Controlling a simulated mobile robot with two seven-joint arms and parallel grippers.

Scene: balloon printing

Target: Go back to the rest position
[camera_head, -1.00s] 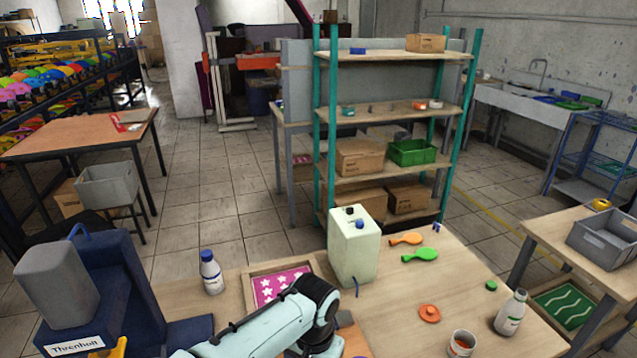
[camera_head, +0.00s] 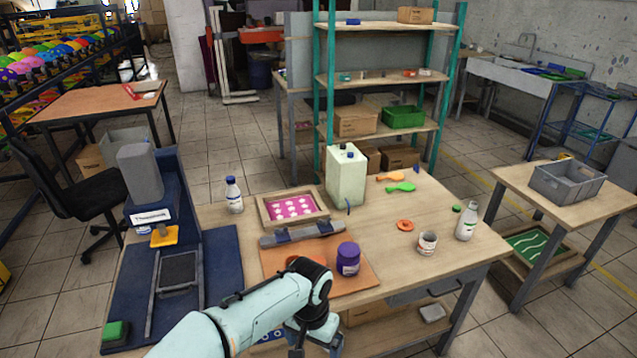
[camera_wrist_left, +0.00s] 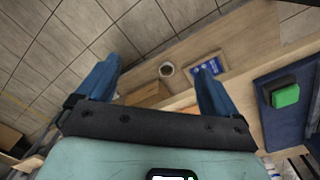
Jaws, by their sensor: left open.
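My left arm (camera_head: 240,318) comes in from the bottom of the head view, in front of the wooden work table (camera_head: 440,225). Its gripper hangs low by the table's front edge, largely hidden below the wrist. In the left wrist view my left gripper (camera_wrist_left: 158,85) is open, with two blue fingers spread apart and nothing between them but the view of a lower wooden shelf and the floor. My right gripper does not show in either view.
On the table are a blue press (camera_head: 165,205), a pink star screen (camera_head: 292,207), a purple jar (camera_head: 348,258), a pale canister (camera_head: 347,178), balloons (camera_head: 400,188) and bottles (camera_head: 467,222). A side table (camera_head: 520,185) with a grey crate (camera_head: 567,183) stands right. Floor between them is free.

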